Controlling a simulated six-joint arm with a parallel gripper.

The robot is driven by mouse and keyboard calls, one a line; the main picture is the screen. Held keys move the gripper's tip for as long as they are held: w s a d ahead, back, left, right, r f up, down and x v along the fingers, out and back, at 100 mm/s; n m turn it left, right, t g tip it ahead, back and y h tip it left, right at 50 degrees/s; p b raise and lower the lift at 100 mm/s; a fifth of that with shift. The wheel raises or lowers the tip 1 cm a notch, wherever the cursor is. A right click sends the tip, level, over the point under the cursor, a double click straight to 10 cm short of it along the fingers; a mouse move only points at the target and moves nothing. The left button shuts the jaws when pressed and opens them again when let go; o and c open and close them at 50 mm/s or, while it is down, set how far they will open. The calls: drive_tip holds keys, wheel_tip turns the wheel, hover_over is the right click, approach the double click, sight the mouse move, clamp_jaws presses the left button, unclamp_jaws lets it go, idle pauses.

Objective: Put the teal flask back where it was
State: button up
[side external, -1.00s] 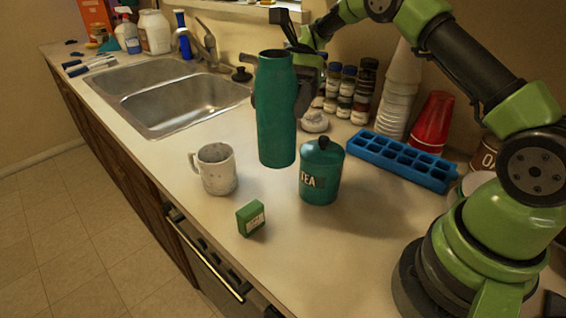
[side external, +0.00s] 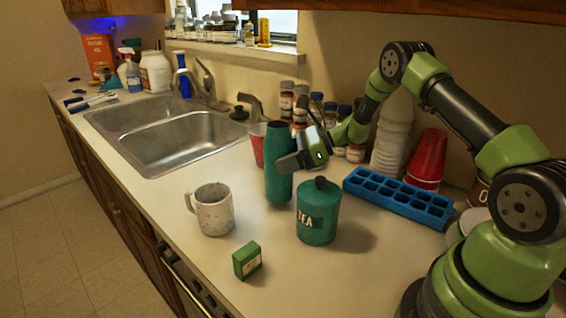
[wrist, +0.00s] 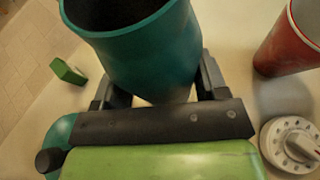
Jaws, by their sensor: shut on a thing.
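The teal flask (side external: 278,165) is upright behind the teal tea canister (side external: 318,215) in the side view. My gripper (side external: 292,162) is shut on it, coming in from the right. In the wrist view my gripper's fingers (wrist: 155,88) lie on either side of the flask (wrist: 140,50), whose dark open mouth faces the camera. The canister hides part of the counter near the flask's base, and I cannot tell whether the base touches the counter.
A red cup (side external: 257,145) stands just behind the flask. A white dial-like object (wrist: 290,145) is close by. A mug (side external: 213,210) and green box (side external: 247,260) are in front, a blue ice tray (side external: 398,197) right, the sink (side external: 185,137) left. Counter between mug and sink is clear.

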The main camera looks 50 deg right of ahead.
drive_tip(key=shift+f, duration=0.75)
drive_tip(key=o, duration=1)
drive_tip(key=shift+f, duration=0.15)
drive_tip(key=shift+r, duration=0.2)
drive_tip(key=v, duration=0.7)
drive_tip(key=shift+s+d, duration=0.15)
drive_tip(key=shift+s, duration=0.05)
